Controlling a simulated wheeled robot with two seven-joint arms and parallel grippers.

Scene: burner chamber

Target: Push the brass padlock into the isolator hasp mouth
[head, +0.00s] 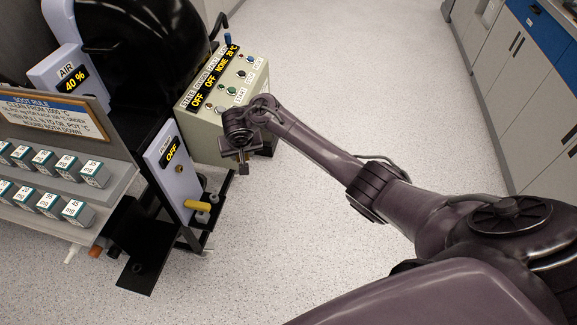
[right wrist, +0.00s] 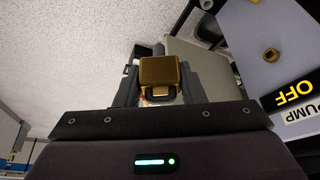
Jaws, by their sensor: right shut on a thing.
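The brass padlock (right wrist: 158,70) is between the fingers of my right gripper (right wrist: 157,84), its gold body outward and a dark loop on the gripper side. In the head view my right gripper (head: 243,158) hangs in front of the cream control box, right of the pump panel, with the padlock partly hidden in it. I cannot make out the hasp mouth for certain. My left gripper is not in view.
The cream control box (head: 232,98) with buttons stands behind the gripper. A shelf (head: 50,222) with several labelled blocks and an air panel (head: 62,75) are at the left. Grey cabinets (head: 520,80) line the right. The floor between is clear.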

